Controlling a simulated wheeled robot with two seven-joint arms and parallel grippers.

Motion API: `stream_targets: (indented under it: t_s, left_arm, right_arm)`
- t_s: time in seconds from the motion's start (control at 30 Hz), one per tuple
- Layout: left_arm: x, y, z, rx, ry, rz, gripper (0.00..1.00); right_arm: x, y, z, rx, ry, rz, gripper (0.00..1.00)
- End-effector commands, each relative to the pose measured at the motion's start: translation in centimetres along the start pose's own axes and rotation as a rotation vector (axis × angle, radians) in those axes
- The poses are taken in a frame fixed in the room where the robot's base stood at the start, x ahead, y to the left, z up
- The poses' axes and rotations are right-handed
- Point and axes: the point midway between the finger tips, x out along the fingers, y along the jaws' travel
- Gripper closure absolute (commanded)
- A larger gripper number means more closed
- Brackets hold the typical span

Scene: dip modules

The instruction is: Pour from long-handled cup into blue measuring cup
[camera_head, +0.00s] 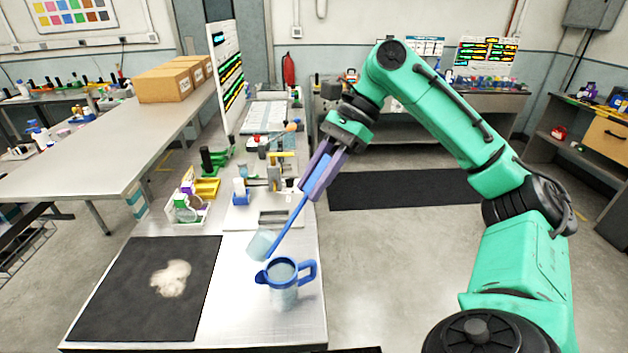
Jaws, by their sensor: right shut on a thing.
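The blue measuring cup (284,289) stands upright near the front right of the metal table, with a blue rim, a spout on its left and a handle on its right. The long-handled cup (262,245) has a pale translucent bowl and a long blue handle. My right gripper (318,180) has purple fingers and is shut on the upper end of that handle. The handle slants down to the left, and the bowl hangs tilted just above and behind the measuring cup's left rim. I cannot tell whether they touch or what is inside the bowl. My left gripper is not in view.
A black mat (120,290) with a pale patch (171,278) covers the table's front left. A white tray (187,210) and several small tools stand behind. A tall white board (228,80) rises further back. Bare metal surrounds the measuring cup; the table's right edge is close.

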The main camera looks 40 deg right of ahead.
Motion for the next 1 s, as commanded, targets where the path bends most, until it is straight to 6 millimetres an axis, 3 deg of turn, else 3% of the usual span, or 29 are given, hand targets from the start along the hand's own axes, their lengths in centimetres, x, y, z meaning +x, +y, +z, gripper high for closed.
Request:
stream_targets:
  t_s: [0.37,1.0]
  left_arm:
    - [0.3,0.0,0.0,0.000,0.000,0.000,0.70]
    - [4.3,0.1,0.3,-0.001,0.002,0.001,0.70]
  right_arm:
    - [0.1,0.0,-0.2,0.000,-0.006,-0.001,1.00]
    - [1.5,0.0,-3.1,0.002,-0.120,0.000,1.00]
